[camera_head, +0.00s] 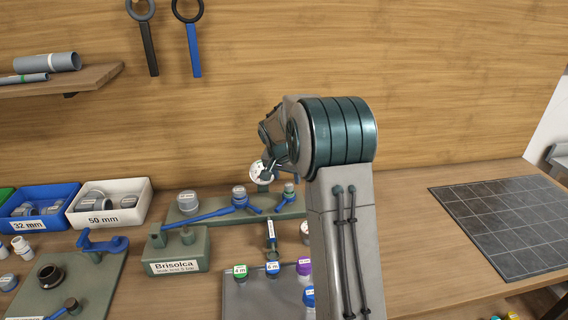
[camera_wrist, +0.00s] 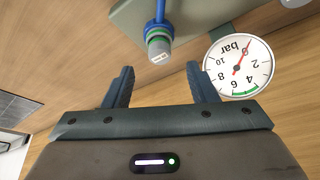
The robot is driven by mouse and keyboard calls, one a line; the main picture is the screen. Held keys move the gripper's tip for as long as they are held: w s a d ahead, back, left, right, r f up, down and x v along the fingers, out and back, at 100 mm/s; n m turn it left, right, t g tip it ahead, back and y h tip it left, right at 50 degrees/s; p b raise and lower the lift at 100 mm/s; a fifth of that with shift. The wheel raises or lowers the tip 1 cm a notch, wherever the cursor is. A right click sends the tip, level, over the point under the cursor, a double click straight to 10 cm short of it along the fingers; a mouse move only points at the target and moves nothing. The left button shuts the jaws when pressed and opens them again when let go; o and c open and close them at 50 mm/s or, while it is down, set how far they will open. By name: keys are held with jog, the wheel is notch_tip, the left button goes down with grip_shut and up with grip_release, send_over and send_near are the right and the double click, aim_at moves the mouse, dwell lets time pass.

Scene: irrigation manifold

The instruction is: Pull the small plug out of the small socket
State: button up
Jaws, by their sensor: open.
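The small plug (camera_head: 289,187), a grey cap with a green ring below it, sits in the small socket (camera_head: 288,198) at the right end of the green manifold block. In the wrist view the plug (camera_wrist: 159,50) shows its labelled end, with a blue handle behind it. My gripper (camera_wrist: 160,78) is open and empty. Its two fingers point toward the plug, which lies ahead of the fingertips, roughly midway between them and apart from both. In the head view my arm hides most of the gripper.
A pressure gauge (camera_wrist: 238,66) stands close beside one finger. Mid-size (camera_head: 239,192) and large (camera_head: 188,201) plugs sit farther left on the manifold. A Brisolca block (camera_head: 176,252) and coloured caps stand in front. A dark grid mat (camera_head: 505,222) at right is clear.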

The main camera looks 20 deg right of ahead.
aim_at(289, 184)
jog(key=x, duration=0.5)
jog(key=shift+p, duration=0.3)
jog(key=shift+r, duration=0.1)
grip_shut()
jog(key=shift+r, duration=0.3)
jog(key=shift+r+p, duration=0.45)
jog(key=shift+r, duration=0.25)
jog(key=shift+r, duration=0.15)
jog(key=shift+r+p, duration=0.4)
jog(key=shift+r, duration=0.35)
